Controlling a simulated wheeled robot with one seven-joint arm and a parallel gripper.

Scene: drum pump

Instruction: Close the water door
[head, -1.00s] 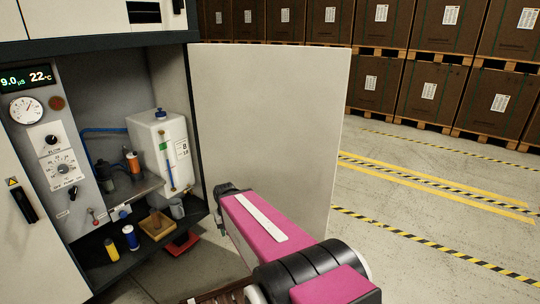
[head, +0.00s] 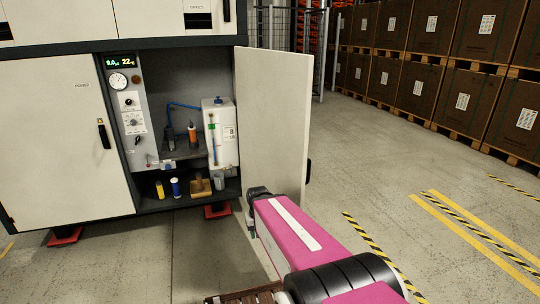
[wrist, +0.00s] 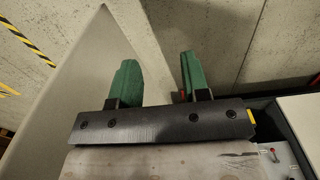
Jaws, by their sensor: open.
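The water door (head: 270,120) is a plain off-white panel. It stands swung wide open at the right side of the cabinet opening, with a dark handle (head: 308,171) at its outer edge. The compartment with the white tank (head: 221,150) is exposed. My gripper (wrist: 158,60) is open and empty, its two green fingers apart. In the wrist view the door panel (wrist: 75,70) lies at the left, behind the left finger. Whether they touch cannot be told. In the head view my pink arm reaches toward the door's lower part; its links largely hide the gripper.
The closed power door (head: 60,140) is left of the opening. Inside are a gauge panel (head: 128,105), bottles (head: 176,187) and a small wooden box (head: 201,188). Red feet (head: 217,211) stand under the cabinet. Stacked boxes (head: 430,90) line the right back. The floor right of the door is clear.

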